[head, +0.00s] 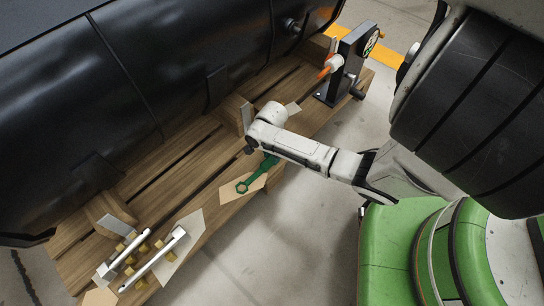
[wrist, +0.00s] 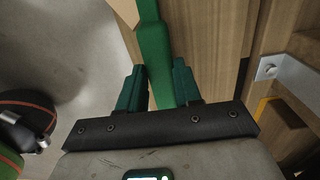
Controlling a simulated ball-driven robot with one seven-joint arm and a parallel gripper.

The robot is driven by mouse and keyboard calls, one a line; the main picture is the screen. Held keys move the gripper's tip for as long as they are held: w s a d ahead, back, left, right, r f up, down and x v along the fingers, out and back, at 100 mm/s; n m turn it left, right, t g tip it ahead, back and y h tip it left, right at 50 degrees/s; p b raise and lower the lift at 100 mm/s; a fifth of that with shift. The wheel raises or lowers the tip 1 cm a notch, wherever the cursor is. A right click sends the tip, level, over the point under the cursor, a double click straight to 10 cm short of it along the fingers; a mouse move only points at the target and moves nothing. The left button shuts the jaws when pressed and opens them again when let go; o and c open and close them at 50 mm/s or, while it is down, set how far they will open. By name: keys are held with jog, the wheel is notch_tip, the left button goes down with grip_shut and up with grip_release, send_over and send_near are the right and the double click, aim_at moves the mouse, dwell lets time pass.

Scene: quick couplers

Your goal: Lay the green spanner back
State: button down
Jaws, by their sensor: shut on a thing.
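The green spanner (head: 257,175) shows in the head view at the front edge of the wooden pallet, its ring end over a tan card (head: 228,191). In the wrist view the spanner (wrist: 154,45) runs up from between the two green fingers. My gripper (wrist: 159,80) is shut on its handle. In the head view my arm hides most of the gripper and the handle's far end. I cannot tell whether the spanner touches the card or hangs just above it.
A large black tank lies along the wooden pallet (head: 190,168). A dark stand (head: 348,65) with an orange-tipped part is at the pallet's far right. White bars (head: 152,259) and brass-coloured pieces lie at the lower left. A metal bracket (wrist: 285,68) is close on the right in the wrist view.

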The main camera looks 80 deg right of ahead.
jog(key=c, duration=0.8)
grip_release()
jog(key=shift+f, duration=0.1)
